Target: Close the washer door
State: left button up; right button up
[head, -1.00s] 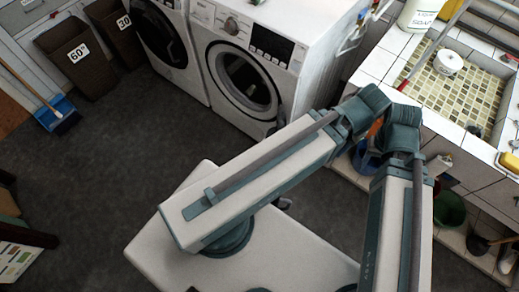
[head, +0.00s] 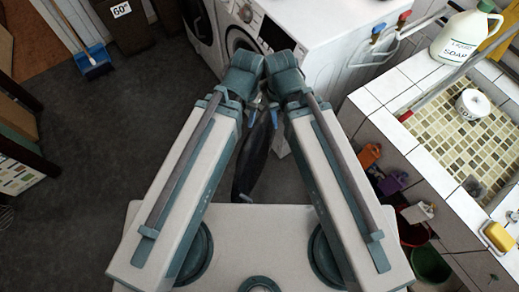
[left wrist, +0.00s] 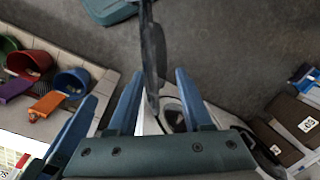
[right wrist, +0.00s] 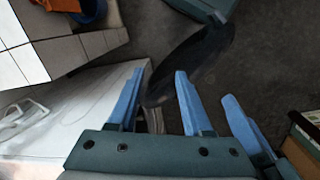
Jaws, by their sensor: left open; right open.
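The white washer (head: 300,30) stands at the top middle of the head view, its round opening (head: 238,40) partly covered by my arm. Its dark door (head: 255,160) stands open, sticking out from the front toward me, seen nearly edge-on between my forearms. My left gripper (left wrist: 159,72) is open; in the left wrist view the door's thin edge (left wrist: 153,50) shows between its fingers. My right gripper (right wrist: 160,70) is open; the dark door (right wrist: 195,58) shows beyond its fingers in the right wrist view. I cannot tell whether either gripper touches the door.
A tiled sink counter (head: 400,90) with a soap jug (head: 466,35) is on the right. Colored containers (head: 370,155) stand below it. A second washer (head: 203,30) is left of the first. A blue dustpan (head: 95,62) lies at far left. The dark floor (head: 120,140) on the left is clear.

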aim_at(254, 152)
jog(key=l+u, duration=0.35)
jog(key=u, duration=0.2)
jog(key=k+l+u, duration=0.1)
jog(key=u, duration=0.25)
jog(key=l+u, duration=0.1)
jog(key=u, duration=0.3)
jog(key=k+l+u, duration=0.1)
jog(key=k+u, duration=0.2)
jog(key=k, duration=1.2)
jog(key=k+l+z, duration=0.1)
jog(key=z, duration=0.35)
jog(key=k+l+z, duration=0.1)
jog(key=z, duration=0.35)
